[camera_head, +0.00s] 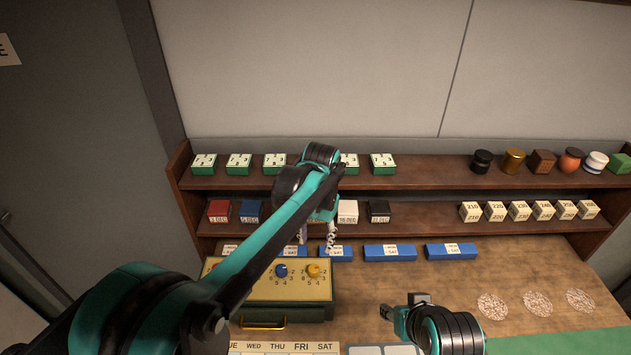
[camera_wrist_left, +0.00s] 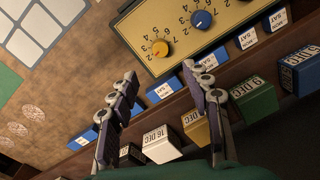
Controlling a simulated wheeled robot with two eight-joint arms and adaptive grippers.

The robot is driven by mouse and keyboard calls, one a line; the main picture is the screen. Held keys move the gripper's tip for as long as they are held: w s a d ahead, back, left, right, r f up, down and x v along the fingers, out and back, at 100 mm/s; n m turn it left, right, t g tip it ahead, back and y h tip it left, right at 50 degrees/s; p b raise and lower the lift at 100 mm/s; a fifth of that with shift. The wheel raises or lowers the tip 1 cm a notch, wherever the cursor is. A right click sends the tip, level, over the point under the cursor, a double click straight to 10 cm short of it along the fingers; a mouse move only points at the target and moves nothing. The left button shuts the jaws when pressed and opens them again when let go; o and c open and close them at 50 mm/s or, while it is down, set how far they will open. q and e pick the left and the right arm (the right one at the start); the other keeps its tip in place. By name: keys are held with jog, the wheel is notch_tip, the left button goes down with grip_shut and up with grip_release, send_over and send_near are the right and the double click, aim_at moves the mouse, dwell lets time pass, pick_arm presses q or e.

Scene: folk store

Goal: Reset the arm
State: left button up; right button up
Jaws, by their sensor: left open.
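My left arm comes in from the left and reaches over the box toward the shelf. My left gripper (camera_head: 317,236) hangs in front of the lower shelf, above the back of the table. In the left wrist view its two fingers (camera_wrist_left: 162,92) are spread apart with nothing between them. Part of my right arm shows at the bottom of the head view, above the table; the right gripper (camera_head: 396,312) shows only in small part, and its jaws cannot be made out.
A yellow-faced box (camera_head: 306,291) with blue and orange dials stands under my left arm. Blue blocks (camera_head: 389,252) lie in front of the shelf (camera_head: 420,186), which holds numbered blocks, colored date blocks and small jars.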

pick_arm(q)
jog(key=s+a+n+t+h+b, duration=0.1)
jog(key=s+a+n+t+b, duration=0.2)
jog(key=s+a, duration=0.75)
jog(key=s+a+f+n+t+b, duration=0.1)
jog(key=s+a+f+t+b, duration=0.3)
jog(key=s+a+f, duration=0.3)
jog(key=shift+s+a+f+n, duration=0.25)
jog(key=shift+s+n, duration=0.05)
jog(key=shift+s, duration=0.55)
